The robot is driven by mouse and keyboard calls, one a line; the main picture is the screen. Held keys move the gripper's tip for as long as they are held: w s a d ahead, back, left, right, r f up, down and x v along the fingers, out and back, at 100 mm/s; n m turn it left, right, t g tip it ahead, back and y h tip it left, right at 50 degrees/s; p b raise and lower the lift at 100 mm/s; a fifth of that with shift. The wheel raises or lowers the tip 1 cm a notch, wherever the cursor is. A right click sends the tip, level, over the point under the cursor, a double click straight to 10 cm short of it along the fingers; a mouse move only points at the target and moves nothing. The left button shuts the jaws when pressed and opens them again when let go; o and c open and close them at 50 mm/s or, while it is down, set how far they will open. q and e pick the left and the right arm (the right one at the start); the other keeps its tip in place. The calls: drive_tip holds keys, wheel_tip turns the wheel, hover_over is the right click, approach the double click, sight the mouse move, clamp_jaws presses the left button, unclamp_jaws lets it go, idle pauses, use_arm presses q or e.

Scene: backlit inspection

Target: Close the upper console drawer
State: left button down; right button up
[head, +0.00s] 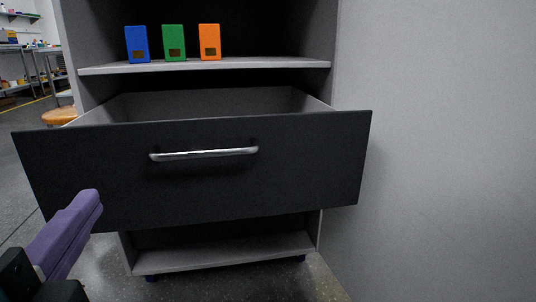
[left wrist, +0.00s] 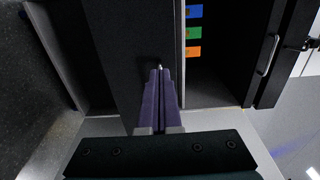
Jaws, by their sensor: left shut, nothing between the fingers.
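A dark drawer with a wide flat front (head: 290,165) stands pulled out of the grey cabinet in the head view. Its inside shows over the top edge and looks empty. A silver bar handle (head: 205,154) runs across the front. My left gripper (head: 97,198), with purple fingers, is before the lower left part of the front, left of the handle. In the left wrist view its fingers (left wrist: 161,72) are shut with nothing between them and point at the dark drawer front (left wrist: 122,45). Whether they touch it is unclear. My right gripper is not in view.
Blue (head: 137,43), green (head: 174,42) and orange (head: 209,41) boxes stand on a shelf (head: 270,63) above the drawer. The left wrist view shows another dark panel with a silver handle (left wrist: 267,55). A grey wall (head: 440,150) lies right; open floor lies left.

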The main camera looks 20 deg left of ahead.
use_arm(q)
approach(131, 144)
drive_tip(key=p+x, duration=0.1)
drive_tip(key=x, duration=0.5)
drive_tip(key=shift+w+a, duration=0.3)
drive_tip(key=shift+w, duration=0.05)
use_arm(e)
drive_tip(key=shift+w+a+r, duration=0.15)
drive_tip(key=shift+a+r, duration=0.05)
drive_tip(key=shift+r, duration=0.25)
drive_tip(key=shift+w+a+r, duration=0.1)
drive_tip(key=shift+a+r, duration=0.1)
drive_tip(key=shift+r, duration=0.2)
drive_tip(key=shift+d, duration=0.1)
